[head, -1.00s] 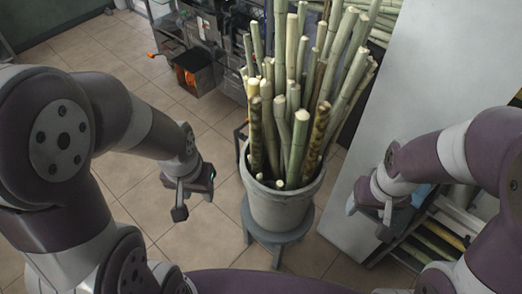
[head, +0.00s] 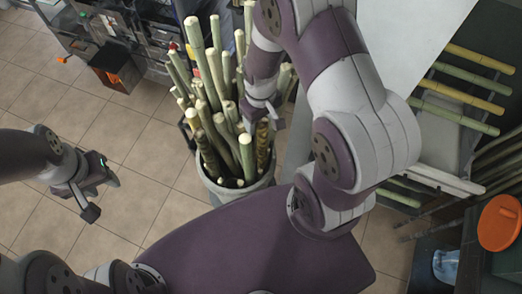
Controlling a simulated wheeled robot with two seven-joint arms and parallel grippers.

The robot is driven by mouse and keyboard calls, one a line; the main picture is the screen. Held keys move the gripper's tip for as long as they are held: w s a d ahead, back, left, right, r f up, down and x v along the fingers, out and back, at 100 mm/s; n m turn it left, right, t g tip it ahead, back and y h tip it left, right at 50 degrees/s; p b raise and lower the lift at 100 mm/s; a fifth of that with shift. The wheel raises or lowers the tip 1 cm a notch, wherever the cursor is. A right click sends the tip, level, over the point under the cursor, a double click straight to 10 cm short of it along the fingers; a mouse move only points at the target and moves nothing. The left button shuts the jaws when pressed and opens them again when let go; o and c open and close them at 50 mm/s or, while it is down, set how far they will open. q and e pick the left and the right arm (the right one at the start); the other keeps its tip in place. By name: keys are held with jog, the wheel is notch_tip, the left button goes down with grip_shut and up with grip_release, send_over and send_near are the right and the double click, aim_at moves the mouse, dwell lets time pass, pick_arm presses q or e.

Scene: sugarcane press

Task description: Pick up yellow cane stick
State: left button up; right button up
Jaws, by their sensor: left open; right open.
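A grey bucket (head: 238,194) holds many upright cane sticks, mostly pale green. A yellowish, brown-mottled cane stick (head: 262,148) stands at the bucket's right side, and another yellowish stick (head: 207,152) stands at its left. My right gripper (head: 262,122) is open over the right side of the bucket, close to the top of the right mottled stick; I cannot tell whether it touches it. My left gripper (head: 101,196) is open and empty over the floor, left of the bucket. My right arm hides some canes behind it.
A rack on the right carries yellow (head: 462,97) and green (head: 454,115) cane sticks lying flat. A pale panel (head: 405,40) stands behind my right arm. Machinery and a dark box with orange inside (head: 114,72) stand at the back left.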

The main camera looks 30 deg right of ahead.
jog(key=shift+w+f, duration=0.2)
jog(key=shift+f, duration=0.85)
jog(key=shift+s+d, duration=0.15)
jog(key=shift+s, duration=0.3)
jog(key=shift+s+r, duration=0.1)
jog(key=c, duration=0.8)
jog(key=shift+w, duration=0.3)
grip_shut()
pick_arm(q)
jog(key=shift+r, duration=0.35)
jog(key=shift+s+d+r, duration=0.1)
jog(key=shift+s, duration=0.05)
pick_arm(e)
jog(key=shift+s, duration=0.1)
